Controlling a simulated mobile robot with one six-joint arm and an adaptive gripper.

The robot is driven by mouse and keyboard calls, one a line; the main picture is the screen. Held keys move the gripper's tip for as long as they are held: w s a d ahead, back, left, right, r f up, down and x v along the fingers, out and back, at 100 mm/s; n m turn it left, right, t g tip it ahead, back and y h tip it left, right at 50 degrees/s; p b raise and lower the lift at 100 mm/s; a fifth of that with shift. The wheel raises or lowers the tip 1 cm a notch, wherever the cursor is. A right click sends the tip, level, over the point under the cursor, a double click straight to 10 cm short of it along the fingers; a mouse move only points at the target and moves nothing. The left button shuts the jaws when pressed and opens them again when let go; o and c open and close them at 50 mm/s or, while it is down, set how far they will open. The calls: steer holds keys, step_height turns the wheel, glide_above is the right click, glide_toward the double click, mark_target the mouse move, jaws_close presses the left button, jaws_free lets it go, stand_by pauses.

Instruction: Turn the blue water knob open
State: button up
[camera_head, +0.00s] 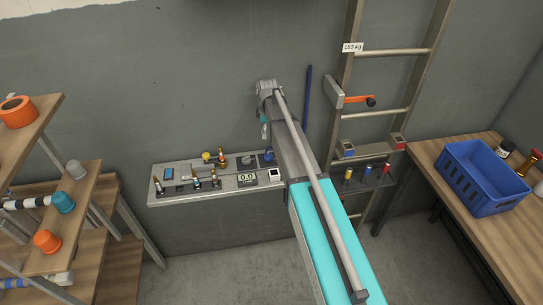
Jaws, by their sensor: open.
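A blue knob (268,156) stands at the back right of the grey wall shelf (160,197), close to my arm. A smaller blue part (196,183) shows among the fittings at the front of the shelf, and I cannot tell whether it is a knob. My arm reaches up and away from the lower right. My gripper (264,133) hangs below the arm's far end, above the blue knob in the picture and seemingly apart from it. It is open; its fingertips are small and hard to make out.
A ladder (383,115) with an orange-handled lever (352,99) stands right of my arm. A blue crate (482,177) sits on the right bench. Wooden shelving (100,255) fills the left.

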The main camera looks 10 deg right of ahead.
mark_target(268, 155)
steer(key=shift+f+b, duration=6.45)
steer(key=shift+f, duration=0.2)
